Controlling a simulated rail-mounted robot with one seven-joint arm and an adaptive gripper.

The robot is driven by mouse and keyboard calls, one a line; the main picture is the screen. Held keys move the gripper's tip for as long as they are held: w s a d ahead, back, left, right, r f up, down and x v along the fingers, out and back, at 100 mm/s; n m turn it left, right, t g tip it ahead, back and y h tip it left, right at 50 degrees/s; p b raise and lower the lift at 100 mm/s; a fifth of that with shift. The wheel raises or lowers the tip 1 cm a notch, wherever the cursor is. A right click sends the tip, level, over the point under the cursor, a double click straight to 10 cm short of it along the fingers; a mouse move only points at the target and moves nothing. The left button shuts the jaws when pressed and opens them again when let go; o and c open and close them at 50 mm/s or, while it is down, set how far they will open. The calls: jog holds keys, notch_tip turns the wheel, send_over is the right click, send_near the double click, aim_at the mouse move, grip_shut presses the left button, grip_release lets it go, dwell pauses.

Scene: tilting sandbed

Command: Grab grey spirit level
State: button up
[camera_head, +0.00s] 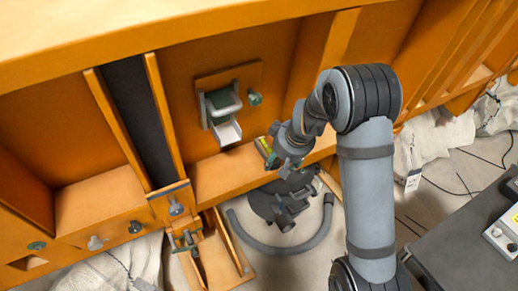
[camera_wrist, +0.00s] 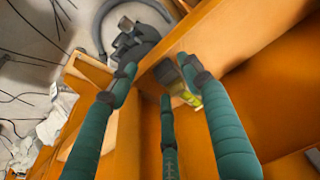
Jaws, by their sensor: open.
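The grey spirit level (camera_wrist: 173,80) lies on an orange ledge in the wrist view, with a yellow-green part showing at its lower right. The right finger covers part of it. In the head view only a small piece of the level (camera_head: 264,146), with yellow and green on it, shows just left of my gripper (camera_head: 284,163). My gripper (camera_wrist: 158,82) is open, its dark green fingers spread, and nothing shows held between them. The level appears beyond the middle and right fingers; I cannot tell if any finger touches it.
The orange frame has upright ribs and a ledge (camera_head: 225,172). A bracket with a grey handle (camera_head: 222,103) sits on the wall left of my gripper. Below are a dark vacuum-like machine (camera_head: 282,203) and its hose (camera_head: 290,248). A dark cabinet (camera_head: 470,235) stands at lower right.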

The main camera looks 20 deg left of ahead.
aim_at(268, 143)
jog(key=w+a+p, duration=0.1)
jog(key=w+a, duration=0.1)
jog(key=w, duration=0.1)
jog(key=shift+a+r+p, duration=0.1)
jog(key=shift+a+p, duration=0.05)
jog(key=shift+p, duration=0.15)
jog(key=w+a+p, duration=0.3)
jog(key=shift+w+a, duration=0.1)
jog(key=shift+a, duration=0.1)
jog(key=shift+w+a+f, duration=0.1)
jog(key=shift+f, duration=0.55)
jog(key=shift+c, duration=0.9)
jog(key=c, duration=0.9)
